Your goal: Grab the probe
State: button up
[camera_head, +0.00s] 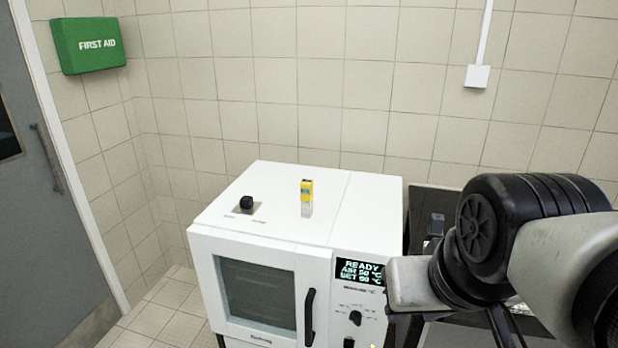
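A small upright block, yellow on top and pale grey-white below (307,198), stands on the white top of an oven-like cabinet (270,215). It may be the probe, but I cannot tell for sure. A black round knob or cap (246,202) sits on a small grey plate to its left on the same top. My arm shows at the right, in front of the cabinet's right side. I cannot make out my gripper or its fingers. Nothing of mine touches the yellow block.
The cabinet has a glass door with a black handle (309,317) and a lit display (359,271) reading READY. A dark surface, partly hidden by my arm, lies to its right. Tiled walls stand behind, with a green first aid box (88,46). A grey door is at left.

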aim_at(306, 184)
jog(key=i+j+z, duration=0.1)
jog(key=i+j, duration=0.8)
jog(key=j, duration=0.1)
